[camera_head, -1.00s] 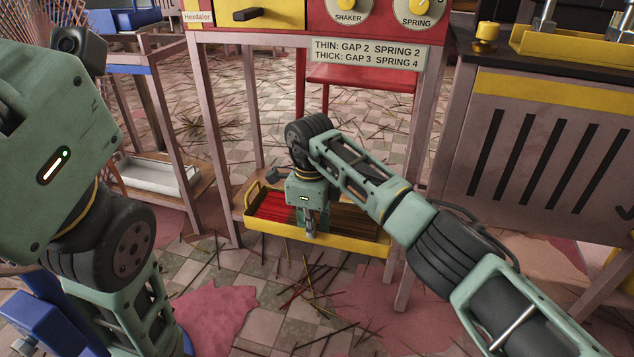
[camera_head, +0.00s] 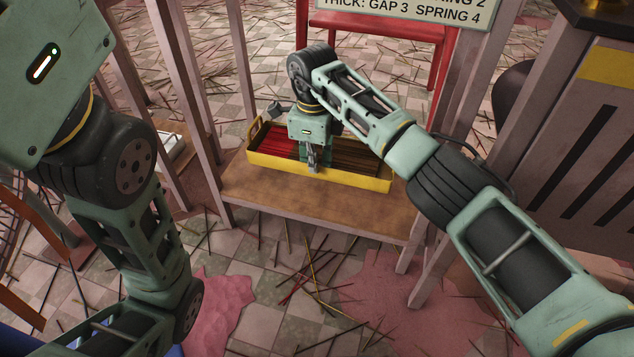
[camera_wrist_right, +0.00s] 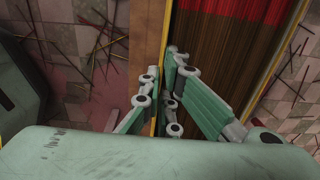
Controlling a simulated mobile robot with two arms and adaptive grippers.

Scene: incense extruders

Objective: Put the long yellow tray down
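The long yellow tray (camera_head: 362,181) is at the low wooden shelf (camera_head: 300,202) under the machine stand. It holds red sticks at its left and brown sticks at its right. My right gripper (camera_head: 313,164) is at the middle of the tray's front wall. In the right wrist view its fingers (camera_wrist_right: 161,76) lie on both sides of the tray's thin yellow wall (camera_wrist_right: 168,35), closed on it. Bare shelf shows in front of the tray. Whether the tray's underside touches the shelf cannot be told. My left arm shows at the left; its gripper is out of view.
Stand legs (camera_head: 192,110) rise beside the shelf. A red stool (camera_head: 375,28) is behind it. A slotted cabinet (camera_head: 590,150) stands at the right. Loose sticks (camera_head: 310,275) and pink patches (camera_head: 375,300) cover the floor in front.

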